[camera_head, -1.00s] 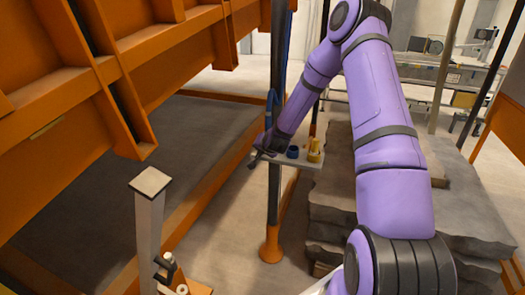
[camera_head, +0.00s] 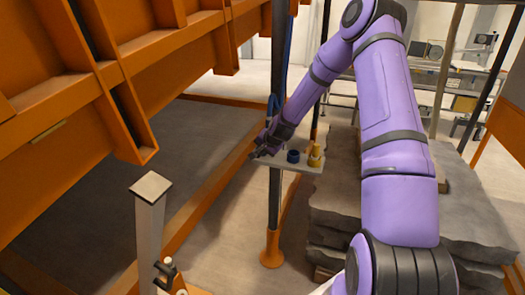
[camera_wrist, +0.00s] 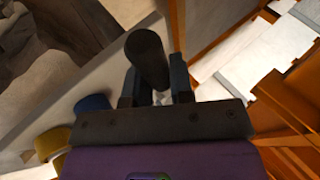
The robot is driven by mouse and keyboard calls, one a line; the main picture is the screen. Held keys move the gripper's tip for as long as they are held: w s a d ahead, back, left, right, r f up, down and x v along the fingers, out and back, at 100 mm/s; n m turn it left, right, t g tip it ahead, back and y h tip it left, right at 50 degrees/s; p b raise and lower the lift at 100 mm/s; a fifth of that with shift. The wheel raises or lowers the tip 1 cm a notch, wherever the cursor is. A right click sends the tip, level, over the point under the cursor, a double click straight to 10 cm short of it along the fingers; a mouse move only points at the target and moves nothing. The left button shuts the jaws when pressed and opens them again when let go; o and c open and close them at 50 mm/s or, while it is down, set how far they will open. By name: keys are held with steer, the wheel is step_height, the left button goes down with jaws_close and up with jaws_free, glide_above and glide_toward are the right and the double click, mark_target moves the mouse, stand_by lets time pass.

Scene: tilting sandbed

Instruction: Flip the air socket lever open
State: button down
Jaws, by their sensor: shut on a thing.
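My gripper (camera_head: 258,151) is at the left end of a small grey shelf on a dark post. In the wrist view my gripper (camera_wrist: 157,88) has its two dark fingers on either side of a black cylindrical handle (camera_wrist: 147,55), which looks like the air socket lever. The fingers are shut on it, and the handle sticks out beyond them. A small pale metal part (camera_wrist: 161,97) shows between the fingers. In the head view my gripper hides the lever, and the socket body cannot be made out.
The shelf (camera_head: 297,167) also bears a blue fitting (camera_head: 293,156) and a yellow fitting (camera_head: 314,157), right of my gripper. The dark post (camera_head: 274,205) stands below. Stacked rock slabs (camera_head: 335,200) are to the right, and the orange frame (camera_head: 85,65) is at left.

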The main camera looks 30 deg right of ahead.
steer(key=c, duration=1)
jaws_free()
steer(key=shift+r, duration=0.1)
steer(key=v, duration=1)
steer(key=shift+s+r, duration=0.2)
